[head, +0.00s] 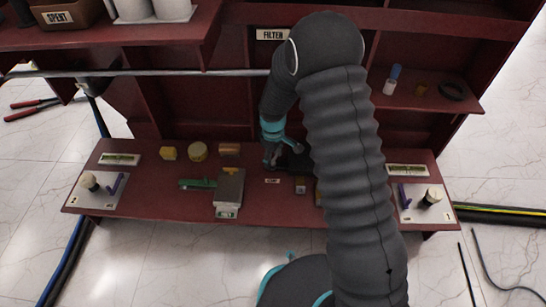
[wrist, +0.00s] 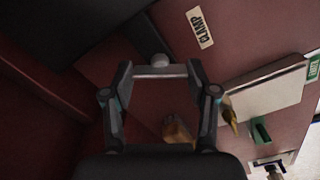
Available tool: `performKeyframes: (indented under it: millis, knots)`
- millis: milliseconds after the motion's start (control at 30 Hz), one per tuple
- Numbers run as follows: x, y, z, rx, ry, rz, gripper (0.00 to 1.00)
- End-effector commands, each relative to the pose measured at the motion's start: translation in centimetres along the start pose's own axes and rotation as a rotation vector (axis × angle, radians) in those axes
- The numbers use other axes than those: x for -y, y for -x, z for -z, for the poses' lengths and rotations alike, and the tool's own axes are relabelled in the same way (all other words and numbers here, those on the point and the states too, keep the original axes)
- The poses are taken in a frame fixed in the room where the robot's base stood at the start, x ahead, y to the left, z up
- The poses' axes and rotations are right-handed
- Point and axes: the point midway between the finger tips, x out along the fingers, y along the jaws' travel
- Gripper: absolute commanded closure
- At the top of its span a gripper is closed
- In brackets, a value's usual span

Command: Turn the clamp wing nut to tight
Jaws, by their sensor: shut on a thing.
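My gripper (wrist: 160,71) has its two fingertips on either side of a grey wing nut (wrist: 160,69) with a small round knob in the middle. It is shut on the wing nut, with one fingertip at each end. In the head view my gripper (head: 270,164) is low over the red bench, behind the small clamp label (head: 272,181). A dark clamp body (head: 294,161) shows just right of it, partly hidden by my arm. The clamp label (wrist: 200,28) is at the upper right in the wrist view. I cannot tell the nut's tightness.
White boards (head: 97,191) lie at both ends. A shelf (head: 430,95) is at the right.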

Motion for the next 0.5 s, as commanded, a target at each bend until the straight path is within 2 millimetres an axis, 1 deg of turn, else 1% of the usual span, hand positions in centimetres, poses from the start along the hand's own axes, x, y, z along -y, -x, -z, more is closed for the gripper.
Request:
performKeyframes:
  millis: [500]
  knots:
    - [-0.01, -0.02, -0.01, 0.000, -0.489, 0.000, 0.77]
